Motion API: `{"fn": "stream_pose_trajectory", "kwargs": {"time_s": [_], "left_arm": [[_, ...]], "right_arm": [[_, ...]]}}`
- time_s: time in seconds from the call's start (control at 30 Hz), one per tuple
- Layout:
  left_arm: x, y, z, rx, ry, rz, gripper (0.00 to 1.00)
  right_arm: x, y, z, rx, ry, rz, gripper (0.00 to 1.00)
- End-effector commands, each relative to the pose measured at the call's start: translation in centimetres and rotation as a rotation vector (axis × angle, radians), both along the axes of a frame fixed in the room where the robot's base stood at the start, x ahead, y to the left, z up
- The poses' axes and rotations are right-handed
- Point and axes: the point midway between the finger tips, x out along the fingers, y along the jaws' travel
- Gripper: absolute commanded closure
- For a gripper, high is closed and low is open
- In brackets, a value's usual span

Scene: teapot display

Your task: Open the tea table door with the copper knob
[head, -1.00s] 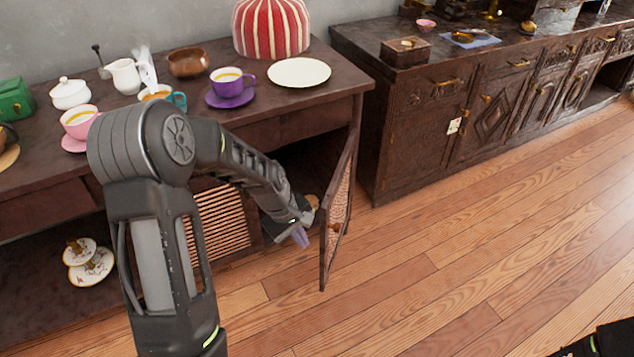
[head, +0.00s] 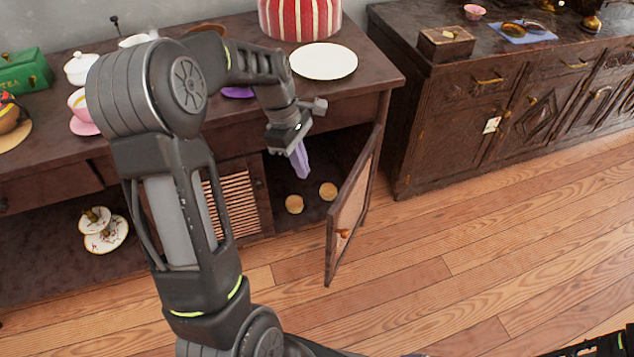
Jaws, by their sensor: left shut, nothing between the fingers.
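The tea table (head: 380,88) stands at the left and middle of the head view. Its right-hand door (head: 351,212) is swung open toward the floor, with the copper knob (head: 343,233) on its outer lower part. My left gripper (head: 301,161) is shut and empty, in front of the open compartment and to the left of the door, apart from it. Two round tan items (head: 294,204) lie inside the compartment. A slatted door (head: 234,199) to the left is closed. My right gripper is not clearly visible; only dark parts of my arm show at the bottom right.
The tabletop holds a white plate (head: 324,61), a red striped cosy (head: 299,15), a pink cup (head: 79,103) and a white pot (head: 80,67). A dark carved cabinet (head: 455,120) stands at the right. The wooden floor (head: 440,240) before the door is clear.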

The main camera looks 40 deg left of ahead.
Motion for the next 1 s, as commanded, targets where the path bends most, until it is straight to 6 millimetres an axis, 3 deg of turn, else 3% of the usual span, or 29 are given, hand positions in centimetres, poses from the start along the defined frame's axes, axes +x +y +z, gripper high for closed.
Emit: {"fn": "stream_pose_trajectory", "kwargs": {"time_s": [0.17, 0.6, 0.8, 1.0], "left_arm": [[0.0, -0.5, -1.9, -0.001, 0.002, 0.0, 1.0], [0.4, -2.7, -9.9, -0.002, 0.001, -0.003, 1.0], [1.0, -5.5, -9.5, -0.001, 0.0, -0.004, 1.0], [1.1, -6.3, -9.4, 0.0, 0.0, -0.001, 1.0]], "right_arm": [[0.0, 0.0, -0.6, 0.0, -0.001, -0.001, 0.0], [0.0, 0.0, -2.9, 0.0, 0.0, -0.003, 0.0], [0.0, 0.0, -3.2, 0.0, 0.0, -0.003, 0.0], [0.0, 0.0, -3.2, 0.0, 0.0, -0.003, 0.0]]}}
